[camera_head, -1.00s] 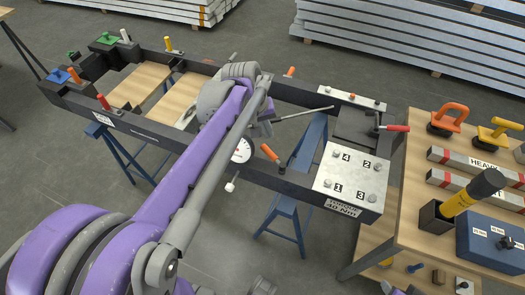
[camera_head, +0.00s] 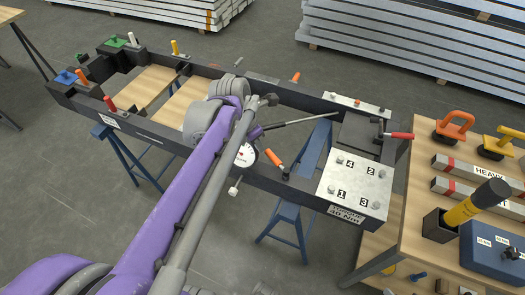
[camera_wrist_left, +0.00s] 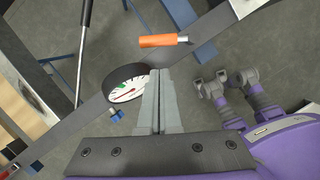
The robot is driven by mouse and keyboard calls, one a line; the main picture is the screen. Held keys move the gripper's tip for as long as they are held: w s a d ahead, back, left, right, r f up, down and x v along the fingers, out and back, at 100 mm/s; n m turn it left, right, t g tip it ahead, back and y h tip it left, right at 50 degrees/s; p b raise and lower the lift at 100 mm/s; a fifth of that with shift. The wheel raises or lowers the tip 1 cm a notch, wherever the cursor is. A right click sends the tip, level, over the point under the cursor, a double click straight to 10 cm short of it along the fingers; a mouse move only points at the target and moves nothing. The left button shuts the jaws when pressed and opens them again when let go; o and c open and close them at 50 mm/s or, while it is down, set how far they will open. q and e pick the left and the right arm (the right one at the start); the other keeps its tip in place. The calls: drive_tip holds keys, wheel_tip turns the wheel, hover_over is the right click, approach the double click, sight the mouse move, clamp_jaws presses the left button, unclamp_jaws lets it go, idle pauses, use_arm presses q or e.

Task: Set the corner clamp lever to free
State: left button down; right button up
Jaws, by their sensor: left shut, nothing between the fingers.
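A red-handled lever (camera_head: 397,136) sits at the right-hand corner of the dark frame (camera_head: 160,140), its handle pointing right. An orange-handled lever (camera_head: 274,158) stands on the near rail beside the dial gauge (camera_head: 244,155). I cannot tell for sure which is the corner clamp lever. My left gripper is mostly hidden behind its own arm in the head view. In the left wrist view its fingers (camera_wrist_left: 157,78) are shut and empty. There the orange handle (camera_wrist_left: 165,41) lies just beyond the tips, apart from them, and the gauge (camera_wrist_left: 127,88) is left of them.
A numbered bolt plate (camera_head: 354,185) covers the frame's near right corner. A thin grey rod (camera_head: 300,122) slants over the frame's opening. A wooden bench (camera_head: 410,215) with bars and a blue box (camera_head: 492,250) stands at the right. Blue trestles (camera_head: 284,225) support the frame.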

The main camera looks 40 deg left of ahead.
sight(276, 161)
use_arm(q)
drive_tip(key=b+x, duration=0.1)
drive_tip(key=x, duration=0.8)
drive_tip(key=shift+f, duration=0.1)
drive_tip(key=shift+w, duration=0.1)
drive_tip(key=shift+w+m, duration=0.4)
drive_tip(key=shift+w, duration=0.15)
